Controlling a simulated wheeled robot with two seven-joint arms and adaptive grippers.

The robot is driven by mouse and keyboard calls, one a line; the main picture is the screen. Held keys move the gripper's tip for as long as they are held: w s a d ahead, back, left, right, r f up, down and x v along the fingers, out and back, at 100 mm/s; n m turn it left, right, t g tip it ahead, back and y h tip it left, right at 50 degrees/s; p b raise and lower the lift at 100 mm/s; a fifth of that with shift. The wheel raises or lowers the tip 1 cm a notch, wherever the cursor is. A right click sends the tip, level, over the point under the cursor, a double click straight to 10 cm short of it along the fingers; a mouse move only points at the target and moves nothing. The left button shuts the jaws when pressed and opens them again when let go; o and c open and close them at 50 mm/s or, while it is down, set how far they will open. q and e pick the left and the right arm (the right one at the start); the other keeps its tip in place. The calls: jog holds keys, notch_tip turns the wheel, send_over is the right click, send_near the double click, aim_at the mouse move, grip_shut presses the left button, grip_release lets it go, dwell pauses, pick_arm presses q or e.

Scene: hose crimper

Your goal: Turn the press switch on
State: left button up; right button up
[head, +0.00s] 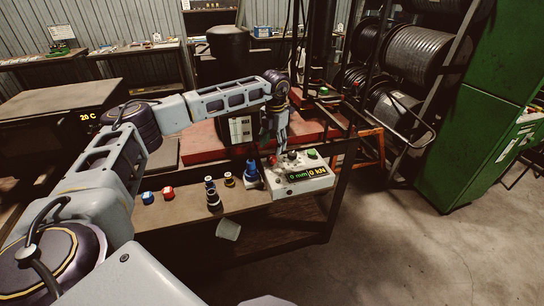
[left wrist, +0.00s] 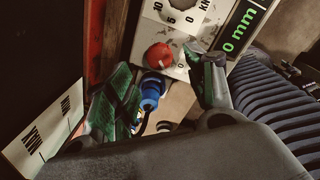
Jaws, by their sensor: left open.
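The press control box (head: 303,183) is pale grey and stands at the right end of the bench, its display (head: 305,173) reading 0 mm and 0 kN. A green button (head: 312,153) and a red knob (head: 272,160) are on its top. My left gripper (head: 280,148) is over the box's left part, pointing down. In the left wrist view the red knob (left wrist: 158,55) lies between the two green-padded fingers (left wrist: 160,72), which are open and apart from each other. I cannot tell if they touch it. A kN dial (left wrist: 184,14) is beyond it. My right gripper is not in view.
Several small dark rings (head: 212,192) and red and blue caps (head: 158,196) stand on the bench. Hose reels (head: 411,55) stand behind; floor at right is clear.

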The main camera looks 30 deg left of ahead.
aim_at(272, 157)
pick_arm(q)
notch_tip(272, 157, down, 4)
jog(key=shift+a+f, duration=0.15)
jog(key=shift+f, duration=0.95)
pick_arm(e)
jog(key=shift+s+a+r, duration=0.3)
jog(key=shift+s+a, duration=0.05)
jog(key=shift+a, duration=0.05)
pick_arm(q)
jog(key=c, duration=1)
jog(key=shift+c, duration=0.2)
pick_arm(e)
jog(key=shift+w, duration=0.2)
